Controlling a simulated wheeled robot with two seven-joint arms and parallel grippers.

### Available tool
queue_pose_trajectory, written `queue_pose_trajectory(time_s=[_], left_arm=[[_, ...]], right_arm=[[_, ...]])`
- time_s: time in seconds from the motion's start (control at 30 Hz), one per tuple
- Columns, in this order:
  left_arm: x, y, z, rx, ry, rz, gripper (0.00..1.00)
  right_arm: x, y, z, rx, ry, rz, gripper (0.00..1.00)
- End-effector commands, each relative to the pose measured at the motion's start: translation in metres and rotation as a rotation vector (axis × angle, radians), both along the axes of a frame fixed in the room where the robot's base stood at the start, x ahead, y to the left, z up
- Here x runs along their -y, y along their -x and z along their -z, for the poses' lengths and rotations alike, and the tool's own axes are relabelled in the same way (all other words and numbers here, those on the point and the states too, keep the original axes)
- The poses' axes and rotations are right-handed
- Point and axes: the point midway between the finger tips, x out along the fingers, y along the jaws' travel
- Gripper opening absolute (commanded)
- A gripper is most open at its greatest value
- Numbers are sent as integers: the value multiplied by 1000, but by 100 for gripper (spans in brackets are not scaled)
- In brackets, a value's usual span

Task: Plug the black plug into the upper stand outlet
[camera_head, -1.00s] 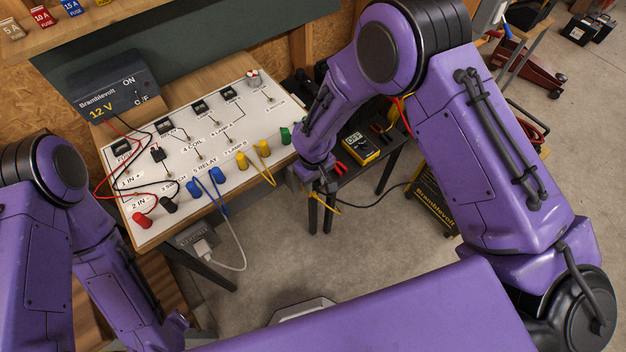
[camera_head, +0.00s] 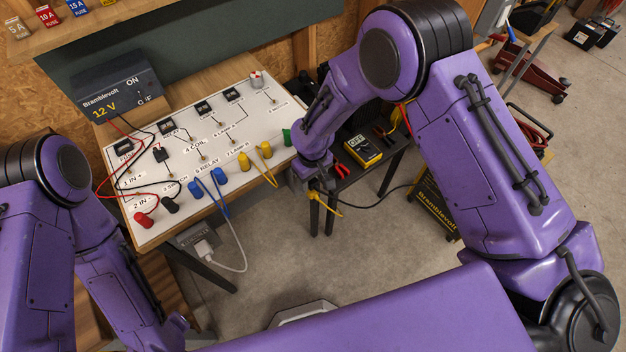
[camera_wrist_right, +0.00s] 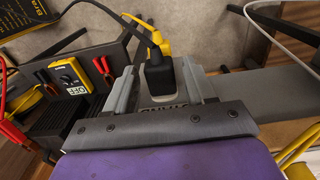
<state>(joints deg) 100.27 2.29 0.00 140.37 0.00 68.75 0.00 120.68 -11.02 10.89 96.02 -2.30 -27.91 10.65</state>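The black plug (camera_wrist_right: 158,72) stands between the two fingers of my right gripper (camera_wrist_right: 157,88) in the right wrist view, with a small gap showing on each side. It is at the grey block marked STAND (camera_wrist_right: 170,97); whether its prongs are seated in an outlet is hidden. A yellow plug (camera_wrist_right: 157,43) with a yellow lead is just beyond it, close to a black cord. In the head view my right gripper (camera_head: 307,184) is beside the small dark table, with the yellow lead (camera_head: 325,203) below it; the black plug is hidden there. My left gripper is out of frame.
The white circuit board (camera_head: 225,135) with coloured plugs and leads is left of my right gripper. A yellow multimeter (camera_head: 362,150) lies on the dark table. A white plug (camera_head: 203,248) sits in an outlet under the bench. The floor in front is clear.

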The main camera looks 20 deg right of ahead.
Motion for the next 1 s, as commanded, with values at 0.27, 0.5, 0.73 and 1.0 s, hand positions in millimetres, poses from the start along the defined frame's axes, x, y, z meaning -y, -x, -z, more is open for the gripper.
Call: queue_pose_trajectory(time_s=[0.27,0.5,0.73,1.0], left_arm=[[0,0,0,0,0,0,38],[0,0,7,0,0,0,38],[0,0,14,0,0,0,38],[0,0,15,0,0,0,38]], right_arm=[[1,1,1,-4,1,0,63],[1,0,-33,2,0,1,63],[0,1,-85,0,1,-1,63],[0,2,-105,-4,1,0,63]])
